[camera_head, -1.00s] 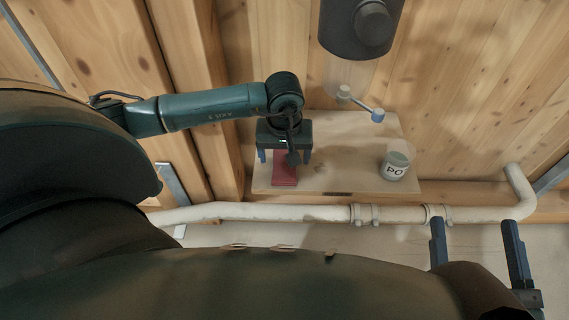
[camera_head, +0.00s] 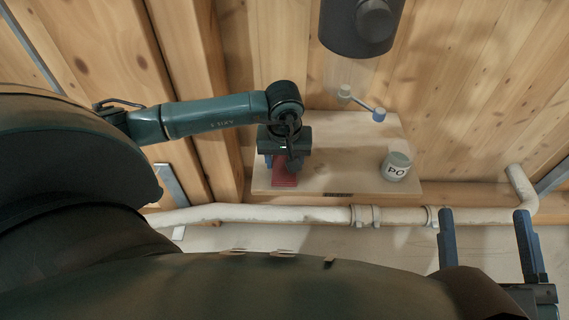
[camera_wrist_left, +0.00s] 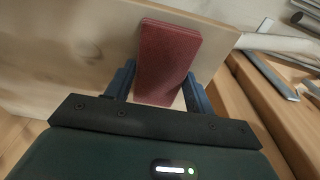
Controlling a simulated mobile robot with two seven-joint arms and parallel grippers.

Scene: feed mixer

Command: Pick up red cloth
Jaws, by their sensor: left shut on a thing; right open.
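The red cloth (camera_head: 284,178), a flat folded rectangle, lies on the light wooden shelf board (camera_head: 340,180) towards its left end. In the left wrist view the cloth (camera_wrist_left: 168,55) stretches between and beyond the fingers. My left gripper (camera_head: 278,160) is over the cloth and shut on its near part, a finger along each side; it also shows in the left wrist view (camera_wrist_left: 158,88). The gripper body hides part of the cloth in the head view. My right gripper (camera_head: 487,220) is open and empty at the lower right, apart from the board.
A grey labelled jar (camera_head: 396,166) stands on the board's right part. A small crank handle (camera_head: 361,104) and a dark cylinder (camera_head: 357,27) are above the board. A pale pipe (camera_head: 300,214) runs along the board's front. The board between cloth and jar is clear.

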